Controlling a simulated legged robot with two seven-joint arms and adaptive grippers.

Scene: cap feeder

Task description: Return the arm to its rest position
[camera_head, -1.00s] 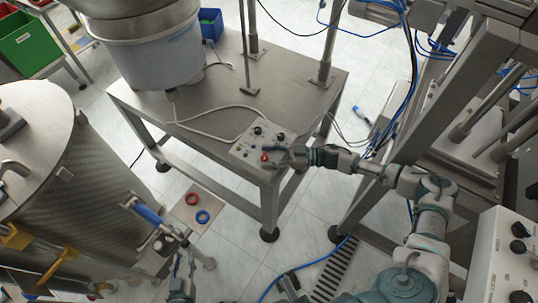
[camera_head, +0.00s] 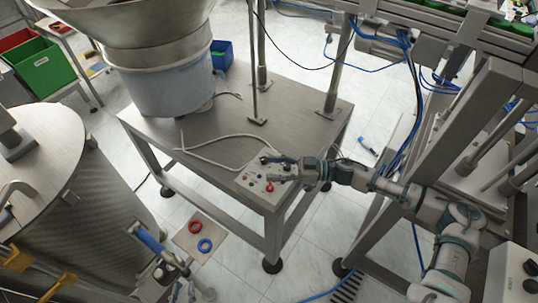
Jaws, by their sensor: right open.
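My right arm comes in from the lower right and reaches over the steel table. Its gripper (camera_head: 270,169) is open and empty, its fingers spread over the control box (camera_head: 254,190). The box has black knobs and a red button (camera_head: 269,187), which shows close to the lower finger. I cannot tell whether a finger touches the box. My left gripper (camera_head: 182,291) shows only in part at the bottom edge, below the blue-handled clamp of the steel drum. I cannot tell whether it is open or shut.
The steel table (camera_head: 215,129) bears a large hopper (camera_head: 165,80) and upright posts. A steel drum (camera_head: 70,190) stands at left. Red (camera_head: 195,227) and blue (camera_head: 205,245) rings lie on a floor plate. A metal frame (camera_head: 440,130) stands close to my right arm.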

